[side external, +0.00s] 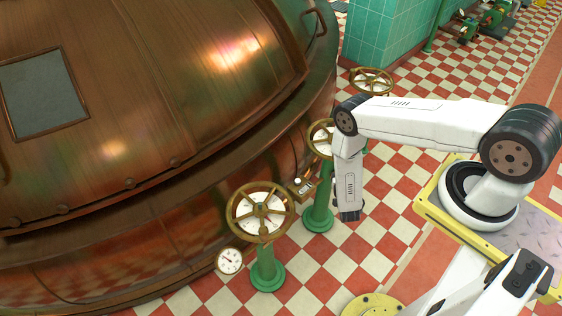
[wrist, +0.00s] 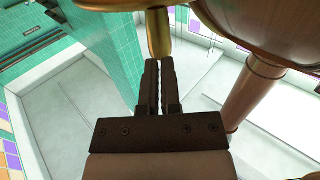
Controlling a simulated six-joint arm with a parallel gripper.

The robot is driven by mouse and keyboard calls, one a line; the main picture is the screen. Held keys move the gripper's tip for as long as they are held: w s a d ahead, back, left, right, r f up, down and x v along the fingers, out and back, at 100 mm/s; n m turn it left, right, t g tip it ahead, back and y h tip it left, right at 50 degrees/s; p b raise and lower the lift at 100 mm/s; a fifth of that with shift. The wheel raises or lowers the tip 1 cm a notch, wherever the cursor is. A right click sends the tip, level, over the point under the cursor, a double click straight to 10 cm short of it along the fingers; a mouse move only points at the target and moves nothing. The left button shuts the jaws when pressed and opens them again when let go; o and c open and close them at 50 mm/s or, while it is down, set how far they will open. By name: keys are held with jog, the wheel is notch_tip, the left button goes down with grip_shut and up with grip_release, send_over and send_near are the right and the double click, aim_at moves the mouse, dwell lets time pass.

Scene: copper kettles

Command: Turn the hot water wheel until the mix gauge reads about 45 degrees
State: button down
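Three brass hand wheels show in the side view: one in front (side external: 237,195), one partly behind my arm (side external: 314,130) and one at the back (side external: 371,71). I cannot tell which is the hot water wheel. A round white gauge (side external: 229,261) sits low left of the front wheel; its reading is too small to make out. My forearm hangs down by the middle wheel, and my gripper's fingers cannot be made out there. In the wrist view my gripper (wrist: 160,65) has its fingers almost together, pointing at a brass peg (wrist: 159,32) that looks wider than their gap. Contact is unclear.
A large copper kettle (side external: 190,80) fills the left. A green post (side external: 319,205) and a small brass box with a dial (side external: 302,185) stand close to my forearm. A green tiled pillar (side external: 385,35) is at the back. Chequered floor (side external: 340,262) lies open in front.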

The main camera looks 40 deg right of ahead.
jog(key=s+a+n, duration=0.1)
jog(key=a+n, duration=0.3)
jog(key=n, duration=0.5)
jog(key=s+a+f+n, duration=0.1)
jog(key=a+n, duration=0.4)
jog(key=n, duration=0.4)
jog(key=shift+a+f+t+y, duration=0.15)
jog(key=shift+a+t+y, duration=0.1)
jog(key=shift+t+y, duration=0.05)
jog(key=shift+w+d, duration=0.1)
jog(key=w+d, duration=0.6)
jog(key=d, duration=0.3)
jog(key=shift+d, duration=0.4)
jog(key=shift+s, duration=0.15)
